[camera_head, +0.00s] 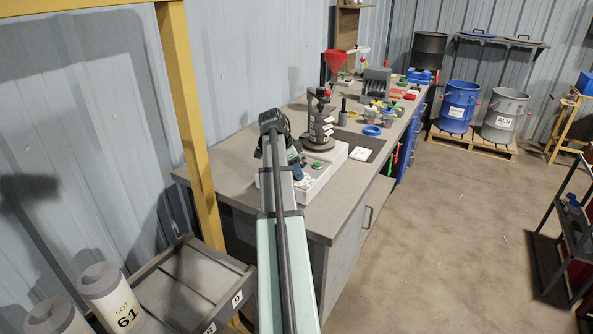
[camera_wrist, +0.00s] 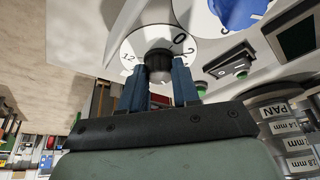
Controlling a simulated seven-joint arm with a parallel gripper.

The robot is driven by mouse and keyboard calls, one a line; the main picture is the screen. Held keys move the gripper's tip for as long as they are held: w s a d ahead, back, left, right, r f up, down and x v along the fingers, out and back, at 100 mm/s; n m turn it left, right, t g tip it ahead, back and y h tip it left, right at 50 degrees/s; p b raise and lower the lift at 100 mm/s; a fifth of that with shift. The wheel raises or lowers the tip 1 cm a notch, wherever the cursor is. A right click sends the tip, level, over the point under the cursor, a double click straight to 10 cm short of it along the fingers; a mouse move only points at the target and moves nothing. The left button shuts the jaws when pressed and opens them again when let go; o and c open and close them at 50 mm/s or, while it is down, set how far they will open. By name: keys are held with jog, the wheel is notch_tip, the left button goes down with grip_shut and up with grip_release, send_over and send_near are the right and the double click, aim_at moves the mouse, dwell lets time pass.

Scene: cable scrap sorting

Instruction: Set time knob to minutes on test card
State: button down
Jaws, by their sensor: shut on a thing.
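The time knob (camera_wrist: 158,60) is dark with a pale, round end and sits on a white dial (camera_wrist: 128,48) marked 0, 2 and 12. My gripper (camera_wrist: 159,76) has its two blue fingers on either side of the knob and is shut on it. The knob's pointer is not clear. In the head view, the arm covers most of the white sieve shaker base (camera_head: 325,174), and the knob is hidden. A small white card (camera_head: 360,154) lies on the bench beside the shaker; its writing is too small to read.
A sieve stack (camera_wrist: 288,130) labelled PAN and in mm stands close at the right in the wrist view. A green button (camera_wrist: 201,88) and a 0/1 switch (camera_wrist: 232,70) are near my fingers. The bench (camera_head: 240,160) continues back with a blue ring (camera_head: 372,130) and several tools.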

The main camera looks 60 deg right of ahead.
jog(key=m, duration=0.2)
jog(key=m+y, duration=0.1)
jog(key=m+g+y, duration=0.1)
jog(key=m, duration=0.1)
jog(key=shift+w+d+m, duration=0.15)
jog(key=shift+d+m, duration=0.1)
jog(key=shift+m, duration=0.05)
jog(key=shift+m+y, duration=0.8)
jog(key=shift+m, duration=1.4)
jog(key=c, duration=0.8)
grip_release()
